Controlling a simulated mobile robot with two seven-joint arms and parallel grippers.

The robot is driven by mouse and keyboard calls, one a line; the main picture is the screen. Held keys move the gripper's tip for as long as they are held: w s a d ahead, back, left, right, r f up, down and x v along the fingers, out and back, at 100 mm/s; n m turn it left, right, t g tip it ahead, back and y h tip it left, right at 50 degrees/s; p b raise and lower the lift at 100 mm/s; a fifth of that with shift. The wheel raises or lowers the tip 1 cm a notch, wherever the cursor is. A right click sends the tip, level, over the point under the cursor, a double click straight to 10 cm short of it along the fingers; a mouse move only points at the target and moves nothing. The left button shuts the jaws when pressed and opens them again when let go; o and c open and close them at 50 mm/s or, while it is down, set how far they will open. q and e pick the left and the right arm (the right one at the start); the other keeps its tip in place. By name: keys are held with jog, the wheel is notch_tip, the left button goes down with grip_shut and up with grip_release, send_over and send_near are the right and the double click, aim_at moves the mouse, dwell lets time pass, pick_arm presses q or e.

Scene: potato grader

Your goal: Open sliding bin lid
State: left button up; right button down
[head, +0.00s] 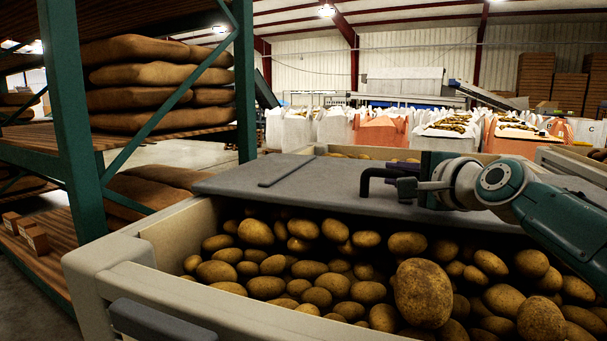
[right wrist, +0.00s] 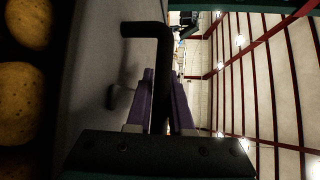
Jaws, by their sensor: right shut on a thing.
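The grey sliding lid (head: 300,180) lies across the back part of a beige bin (head: 185,305). The front part of the bin is uncovered and shows many potatoes (head: 345,290). A dark bent handle (head: 366,180) stands on the lid; it also shows in the right wrist view (right wrist: 148,29). My right gripper (head: 412,187) comes in from the right above the lid and is shut on the handle. In the right wrist view, the purple fingers of my right gripper (right wrist: 163,95) lie on both sides of the handle bar. My left gripper is not in view.
A green rack (head: 70,120) with stacked brown sacks (head: 150,75) stands close on the left. Large white bags (head: 335,125) and a conveyor stand farther back. Another bin (head: 575,165) is at the right, behind my right arm.

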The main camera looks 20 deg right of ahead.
aim_at(429, 214)
jog(key=c, duration=0.8)
grip_release()
jog(key=shift+s, duration=0.1)
jog(key=shift+s+r+p, duration=0.15)
jog(key=shift+s+p, duration=0.15)
jog(key=shift+p, duration=0.1)
jog(key=s+p, duration=0.1)
jog(key=s, duration=0.1)
jog(key=s+p, duration=0.1)
jog(key=s, duration=0.2)
jog(key=s+r+p, duration=0.1)
jog(key=s, duration=0.2)
jog(key=shift+a+r, duration=0.1)
jog(key=shift+a, duration=0.2)
jog(key=shift+s+p, duration=0.35)
jog(key=shift+s, duration=0.15)
jog(key=shift+a, duration=0.1)
